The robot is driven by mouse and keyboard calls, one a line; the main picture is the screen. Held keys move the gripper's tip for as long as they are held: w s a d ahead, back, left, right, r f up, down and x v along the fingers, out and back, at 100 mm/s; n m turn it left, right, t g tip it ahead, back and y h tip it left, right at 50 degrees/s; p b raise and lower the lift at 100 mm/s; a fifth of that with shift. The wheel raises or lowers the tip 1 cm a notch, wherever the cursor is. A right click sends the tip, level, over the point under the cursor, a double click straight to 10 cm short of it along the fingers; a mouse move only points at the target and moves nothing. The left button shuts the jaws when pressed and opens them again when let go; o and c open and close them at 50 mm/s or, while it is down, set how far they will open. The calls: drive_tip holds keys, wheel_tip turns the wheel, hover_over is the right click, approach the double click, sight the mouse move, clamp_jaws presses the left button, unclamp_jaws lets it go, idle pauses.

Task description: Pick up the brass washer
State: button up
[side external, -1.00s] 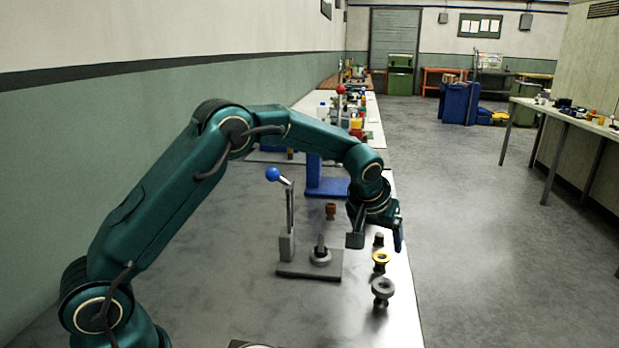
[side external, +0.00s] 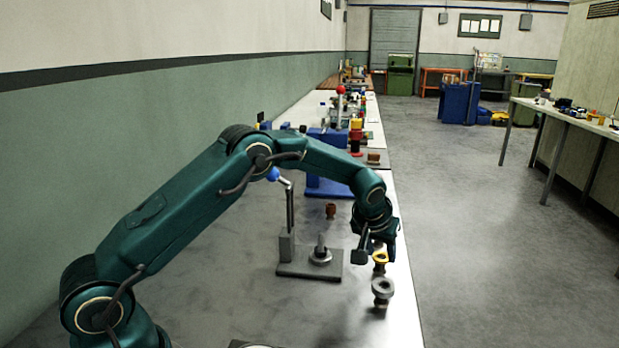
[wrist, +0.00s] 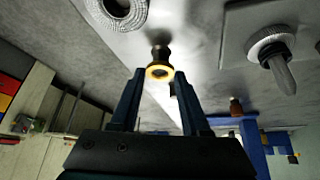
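The brass washer (side external: 380,256) is a yellow ring on a small dark stand near the table's right edge. In the wrist view the washer (wrist: 159,72) shows its open hole, between the lines of the two fingertips. My gripper (side external: 376,252) is open, at the washer's height or just above, with one finger to the left of it. In the wrist view my gripper (wrist: 158,82) has both fingers apart with nothing clamped. I cannot tell how deep the washer lies between them.
A larger grey ring on a stand (side external: 383,289) is close in front of the brass washer. A base plate (side external: 296,270) with a post and a blue-knobbed lever (side external: 289,210) stands to the left. A brown spool (side external: 331,210) and a blue fixture (side external: 325,187) are farther back.

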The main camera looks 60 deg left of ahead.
sight(379, 260)
clamp_jaws()
drive_tip(key=shift+r, duration=0.55)
wheel_tip(379, 260, up, 3)
drive_tip(key=shift+r, duration=0.2)
drive_tip(key=s+a+r, duration=0.1)
drive_tip(key=s+a, duration=0.1)
drive_tip(key=a, duration=0.1)
drive_tip(key=s+a+r, duration=0.2)
drive_tip(key=s+a, duration=0.1)
drive_tip(key=s+a+r, duration=0.1)
drive_tip(key=s+a, duration=0.2)
drive_tip(key=shift+s+a+r, duration=0.2)
drive_tip(key=shift+r, duration=0.2)
drive_tip(key=shift+s+d, duration=0.1)
drive_tip(key=shift+s, duration=0.35)
